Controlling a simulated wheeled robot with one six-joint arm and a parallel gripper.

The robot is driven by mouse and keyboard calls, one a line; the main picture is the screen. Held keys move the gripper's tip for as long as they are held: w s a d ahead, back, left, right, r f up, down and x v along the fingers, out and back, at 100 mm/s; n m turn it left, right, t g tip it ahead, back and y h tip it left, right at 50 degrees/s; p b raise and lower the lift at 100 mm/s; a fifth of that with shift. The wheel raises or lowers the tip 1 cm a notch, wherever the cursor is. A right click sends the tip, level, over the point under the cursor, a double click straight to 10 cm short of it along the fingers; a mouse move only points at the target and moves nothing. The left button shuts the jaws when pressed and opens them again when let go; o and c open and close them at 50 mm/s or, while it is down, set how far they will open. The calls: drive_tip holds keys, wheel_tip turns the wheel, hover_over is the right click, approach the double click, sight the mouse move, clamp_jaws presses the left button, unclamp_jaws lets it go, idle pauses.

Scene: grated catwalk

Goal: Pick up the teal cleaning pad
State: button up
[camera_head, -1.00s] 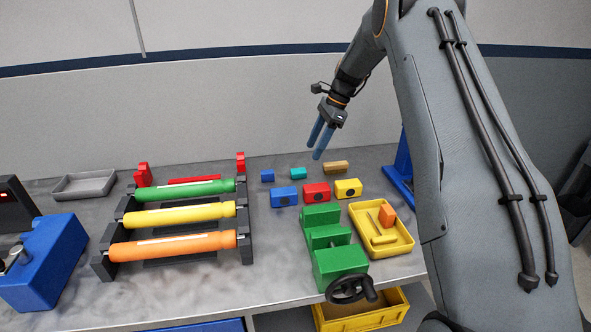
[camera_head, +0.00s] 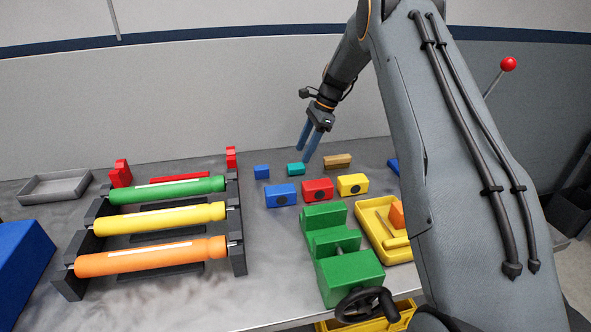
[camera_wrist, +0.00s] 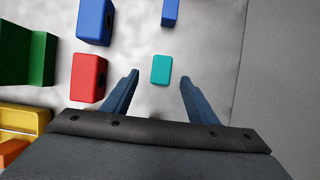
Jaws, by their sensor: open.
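The teal cleaning pad (camera_head: 296,169) is a small block lying on the grey bench top, between a small blue block and a tan block. In the wrist view the teal pad (camera_wrist: 161,70) lies between the lines of my two fingers, a little beyond their tips. My gripper (camera_head: 306,155) points down just above and beside the pad in the head view. In the wrist view my gripper (camera_wrist: 160,80) is open and empty, with one blue finger on each side of the pad.
Close by are the small blue block (camera_head: 262,172), the tan block (camera_head: 337,161), and larger blue (camera_head: 281,196), red (camera_head: 317,190) and yellow (camera_head: 353,185) blocks. A green vise (camera_head: 345,270) stands in front. A rack of coloured rollers (camera_head: 160,220) stands left. The wall is behind.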

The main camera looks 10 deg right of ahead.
sight(296, 165)
drive_tip(key=shift+p+x, duration=1.5)
drive_tip(key=shift+x, duration=1.45)
drive_tip(key=shift+w, duration=0.15)
drive_tip(key=c, duration=1.1)
drive_tip(key=shift+r, duration=0.15)
